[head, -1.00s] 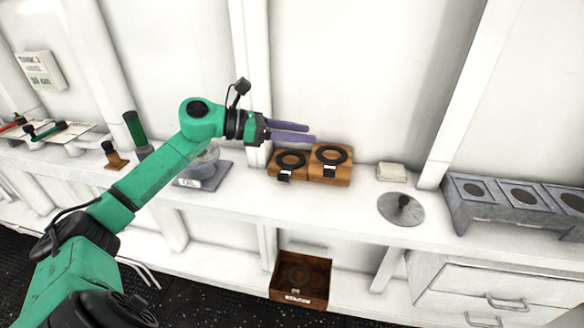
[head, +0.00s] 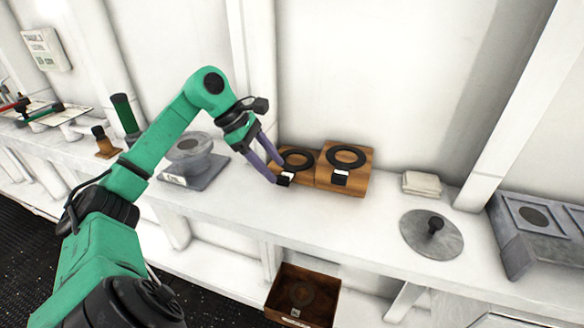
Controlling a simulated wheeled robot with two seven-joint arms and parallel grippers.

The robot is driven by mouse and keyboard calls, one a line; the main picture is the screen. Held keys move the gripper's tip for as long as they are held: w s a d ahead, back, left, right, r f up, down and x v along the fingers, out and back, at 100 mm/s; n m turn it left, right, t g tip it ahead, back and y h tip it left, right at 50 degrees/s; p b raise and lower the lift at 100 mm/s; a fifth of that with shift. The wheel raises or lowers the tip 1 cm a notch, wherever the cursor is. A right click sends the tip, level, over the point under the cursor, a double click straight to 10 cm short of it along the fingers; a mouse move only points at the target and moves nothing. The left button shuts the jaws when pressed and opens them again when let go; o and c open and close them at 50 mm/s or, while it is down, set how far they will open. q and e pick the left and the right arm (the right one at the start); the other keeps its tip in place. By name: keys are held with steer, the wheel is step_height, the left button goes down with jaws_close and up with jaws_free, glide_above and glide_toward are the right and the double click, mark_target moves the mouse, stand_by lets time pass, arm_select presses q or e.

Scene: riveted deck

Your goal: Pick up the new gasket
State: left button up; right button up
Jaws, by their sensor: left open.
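Two black ring gaskets lie on wooden blocks on the white shelf. The left gasket (head: 298,159) is on the left block (head: 283,149), and the right gasket (head: 346,156) is on the right block (head: 324,184). Each block has a small label at its front, too small to read, so I cannot tell which gasket is the new one. My left gripper (head: 278,172) is open, pointing down at the left side of the left block, its fingers close to the left gasket. I cannot tell if they touch it. My right gripper is out of view.
A brown box (head: 301,289) with a ring inside stands below the shelf. To the right are a pale stack (head: 422,183), a knobbed disc (head: 431,235) and a grey unit (head: 530,224). The shelf front is clear.

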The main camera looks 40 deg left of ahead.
mark_target(281, 178)
arm_select(q)
steer(key=shift+p+x, duration=0.45)
steer(key=shift+x, duration=0.75)
steer(key=shift+s+d+f, duration=0.15)
steer(key=shift+d+f, duration=0.05)
steer(key=shift+d, duration=0.05)
steer(key=shift+f, duration=0.1)
steer(key=shift+c, duration=0.9)
jaws_close()
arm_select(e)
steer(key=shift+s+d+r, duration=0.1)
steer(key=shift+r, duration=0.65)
